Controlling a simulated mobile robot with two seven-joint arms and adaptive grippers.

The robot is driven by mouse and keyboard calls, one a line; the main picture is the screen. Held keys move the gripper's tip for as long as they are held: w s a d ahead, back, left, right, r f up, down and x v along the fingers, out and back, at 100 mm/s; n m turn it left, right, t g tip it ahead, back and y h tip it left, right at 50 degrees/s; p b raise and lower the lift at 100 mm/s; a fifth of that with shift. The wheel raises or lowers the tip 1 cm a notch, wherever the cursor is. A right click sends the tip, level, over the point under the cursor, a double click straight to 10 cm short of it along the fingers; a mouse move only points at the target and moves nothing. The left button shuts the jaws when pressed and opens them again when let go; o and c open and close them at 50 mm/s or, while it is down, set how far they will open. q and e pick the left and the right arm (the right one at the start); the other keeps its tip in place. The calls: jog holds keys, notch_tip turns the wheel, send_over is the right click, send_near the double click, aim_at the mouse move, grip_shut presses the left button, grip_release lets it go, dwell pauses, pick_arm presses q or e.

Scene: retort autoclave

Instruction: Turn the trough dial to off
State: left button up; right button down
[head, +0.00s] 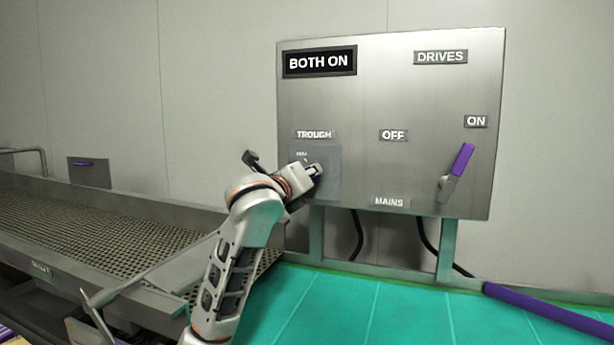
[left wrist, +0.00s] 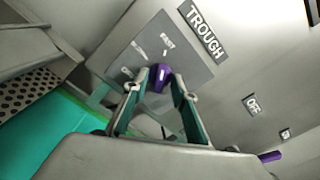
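The trough dial is a small purple knob (left wrist: 160,77) on a grey plate under the TROUGH label (head: 314,134). In the left wrist view, the plate has several markings around the knob; one reads FAST (left wrist: 167,41). Which marking the knob points at is not clear. My left gripper (left wrist: 163,82) has its fingertips on both sides of the knob, with no clear gap. In the head view, this gripper (head: 316,172) is against the plate and hides the knob. The display (head: 319,61) reads BOTH ON. My right gripper is not in view.
The panel (head: 350,105) also carries a purple-handled mains lever (head: 458,170), slanting up toward ON. A perforated metal trough (head: 90,232) lies at the left. A green surface (head: 350,305) is below, with a purple bar (head: 550,308) at the right.

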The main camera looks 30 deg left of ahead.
pick_arm(q)
jog(key=shift+c, duration=0.2)
grip_shut()
jog(key=shift+n, duration=0.4)
jog(key=n, duration=1.9)
jog(key=shift+f, duration=0.2)
jog(key=shift+n, duration=0.3)
